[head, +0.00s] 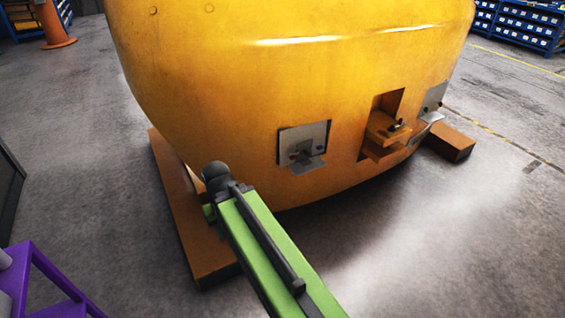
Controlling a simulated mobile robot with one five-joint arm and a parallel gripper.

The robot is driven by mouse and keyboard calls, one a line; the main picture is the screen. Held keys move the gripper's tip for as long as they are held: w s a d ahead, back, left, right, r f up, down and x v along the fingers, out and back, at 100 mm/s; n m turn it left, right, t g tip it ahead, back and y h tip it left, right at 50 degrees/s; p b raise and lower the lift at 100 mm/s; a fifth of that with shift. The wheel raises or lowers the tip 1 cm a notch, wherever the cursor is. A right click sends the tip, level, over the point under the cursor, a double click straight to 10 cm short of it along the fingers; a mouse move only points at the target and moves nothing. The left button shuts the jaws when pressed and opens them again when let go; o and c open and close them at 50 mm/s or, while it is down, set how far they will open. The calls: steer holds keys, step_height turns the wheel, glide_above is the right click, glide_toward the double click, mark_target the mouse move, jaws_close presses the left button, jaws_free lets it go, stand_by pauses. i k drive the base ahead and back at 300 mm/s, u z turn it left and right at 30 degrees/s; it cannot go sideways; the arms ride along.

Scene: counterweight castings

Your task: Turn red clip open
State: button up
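I cannot make out the red clip for certain. A square grey recess (303,136) in the yellow casting (230,95) holds a small metal bracket with tiny reddish spots, too small to tell apart. A grey flap (308,166) sticks out at its lower edge. To the right, an orange-brown opening (388,107) has a shelf with a small dark part (396,126) on it. My green arm reaches in from the bottom, its dark rounded joint in front of the casting's lower left. No gripper fingers show.
The casting rests on brown blocks, one at left (190,215) and one at right (450,143). A purple frame (45,275) stands at bottom left. An orange cone (56,28) and blue shelving (515,22) stand farther back. The floor at lower right is clear.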

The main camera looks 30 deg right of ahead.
mark_target(294, 157)
steer(key=u, duration=0.05)
steer(key=i, duration=1)
